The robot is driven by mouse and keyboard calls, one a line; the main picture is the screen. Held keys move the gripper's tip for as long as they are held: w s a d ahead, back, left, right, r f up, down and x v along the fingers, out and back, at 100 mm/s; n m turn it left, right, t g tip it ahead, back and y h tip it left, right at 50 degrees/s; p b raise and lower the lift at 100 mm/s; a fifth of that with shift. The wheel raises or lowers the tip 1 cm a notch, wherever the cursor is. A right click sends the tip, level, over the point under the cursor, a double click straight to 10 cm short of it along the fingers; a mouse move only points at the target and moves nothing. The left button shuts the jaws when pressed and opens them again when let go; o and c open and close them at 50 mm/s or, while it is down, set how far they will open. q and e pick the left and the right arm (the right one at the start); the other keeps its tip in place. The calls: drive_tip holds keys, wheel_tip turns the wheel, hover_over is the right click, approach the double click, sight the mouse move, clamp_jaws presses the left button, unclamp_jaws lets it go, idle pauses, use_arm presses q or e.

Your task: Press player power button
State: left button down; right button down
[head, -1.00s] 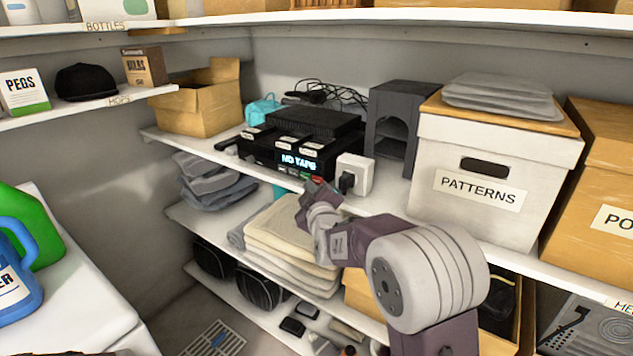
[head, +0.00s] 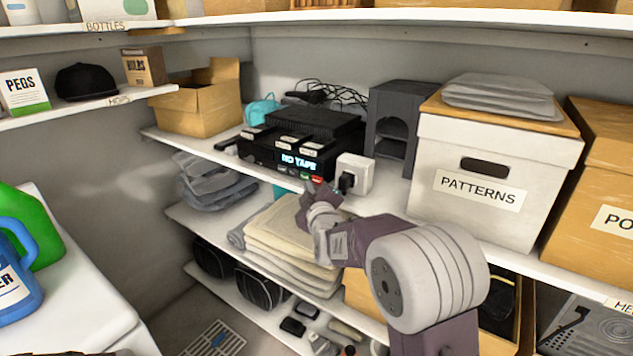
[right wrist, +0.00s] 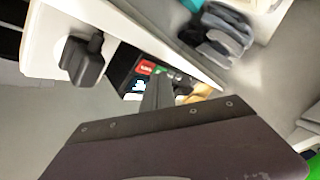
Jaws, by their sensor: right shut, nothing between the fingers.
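The black player (head: 262,153) stands on the middle shelf with its lit display (head: 299,161) reading "NO TAPE". A row of small buttons runs below the display, with a red button (head: 317,179) at its right end. My right gripper (head: 319,188) is shut and empty, its tip just in front of and below the red button. In the right wrist view the shut fingers (right wrist: 157,88) point at the player front, where the red button (right wrist: 147,70) and a green one show. Contact with a button cannot be told. My left gripper is not in view.
A white socket block (head: 357,169) with a black plug stands right of the player, close to my gripper. It also shows in the right wrist view (right wrist: 45,45). The shelf edge (head: 385,209) runs under my wrist. Folded towels (head: 287,240) lie below.

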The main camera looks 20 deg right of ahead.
idle(0.3)
drive_tip(key=shift+w+d, duration=0.25)
drive_tip(key=shift+d, duration=0.1)
drive_tip(key=shift+w+d, duration=0.2)
drive_tip(key=shift+d, duration=0.05)
idle(0.7)
idle(0.3)
drive_tip(key=shift+s+a, duration=0.5)
drive_tip(key=shift+a, duration=0.1)
drive_tip(key=shift+a, duration=0.1)
drive_tip(key=shift+s+a, duration=0.75)
drive_tip(key=shift+a, duration=0.2)
drive_tip(key=shift+s+a, duration=0.75)
drive_tip(key=shift+a, duration=0.2)
